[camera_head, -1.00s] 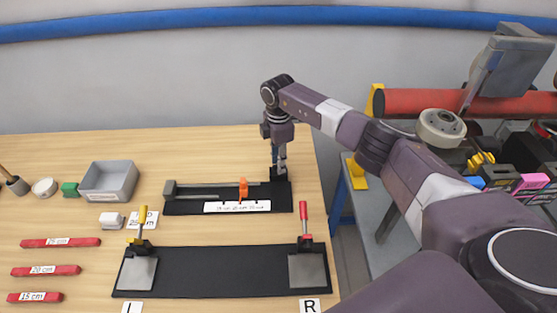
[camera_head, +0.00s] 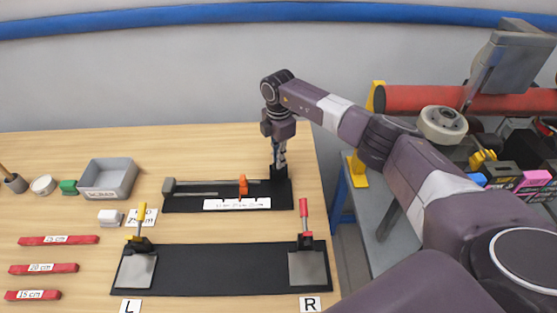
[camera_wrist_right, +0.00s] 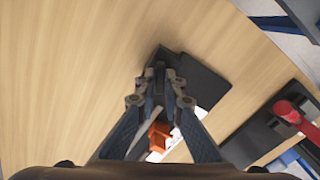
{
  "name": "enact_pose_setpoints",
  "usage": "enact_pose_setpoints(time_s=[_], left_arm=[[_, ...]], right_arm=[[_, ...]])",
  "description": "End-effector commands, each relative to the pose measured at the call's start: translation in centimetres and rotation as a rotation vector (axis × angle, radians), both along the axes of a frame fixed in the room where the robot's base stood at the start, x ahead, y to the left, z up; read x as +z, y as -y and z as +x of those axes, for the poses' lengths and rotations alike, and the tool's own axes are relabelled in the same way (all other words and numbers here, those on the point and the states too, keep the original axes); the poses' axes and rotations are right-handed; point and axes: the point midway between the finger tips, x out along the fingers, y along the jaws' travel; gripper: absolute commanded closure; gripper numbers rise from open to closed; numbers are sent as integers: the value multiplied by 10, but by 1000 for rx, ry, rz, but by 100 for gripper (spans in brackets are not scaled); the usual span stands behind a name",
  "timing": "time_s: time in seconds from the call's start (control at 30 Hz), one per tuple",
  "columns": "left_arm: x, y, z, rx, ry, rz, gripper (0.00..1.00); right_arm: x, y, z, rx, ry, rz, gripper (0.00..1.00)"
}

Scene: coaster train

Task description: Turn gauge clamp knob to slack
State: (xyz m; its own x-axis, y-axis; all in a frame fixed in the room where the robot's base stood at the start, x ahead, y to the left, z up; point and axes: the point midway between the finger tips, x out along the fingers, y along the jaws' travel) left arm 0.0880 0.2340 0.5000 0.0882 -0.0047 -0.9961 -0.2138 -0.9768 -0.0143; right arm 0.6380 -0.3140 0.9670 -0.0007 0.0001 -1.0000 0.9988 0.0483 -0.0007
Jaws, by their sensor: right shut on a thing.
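The gauge (camera_head: 181,203) is a black base on the wooden table with a grey rail, an orange slider (camera_head: 243,185) and a white strip marked with lengths. My right gripper (camera_head: 279,172) points down at the gauge's right end and is shut on the clamp knob there. The fingers hide most of the knob, so its turn angle cannot be read. In the right wrist view the fingertips (camera_wrist_right: 160,76) close together over the dark end block (camera_wrist_right: 197,84), with the orange slider (camera_wrist_right: 159,136) beside them. My left gripper is not in view.
In front lies a black fixture (camera_head: 220,270) with a yellow-handled clamp (camera_head: 140,222) at left and a red-handled clamp (camera_head: 304,220) at right. A grey bin (camera_head: 108,178) and several red length bars (camera_head: 45,268) are at left. My right arm spans the table's right edge.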

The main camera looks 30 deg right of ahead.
Motion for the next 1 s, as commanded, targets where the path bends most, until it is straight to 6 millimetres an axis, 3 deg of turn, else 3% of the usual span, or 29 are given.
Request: enact_pose_setpoints(time_s=[1.0], left_arm=[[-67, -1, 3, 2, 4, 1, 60]], right_arm=[[-2, 0, 1, 948, 3, -2, 100]])
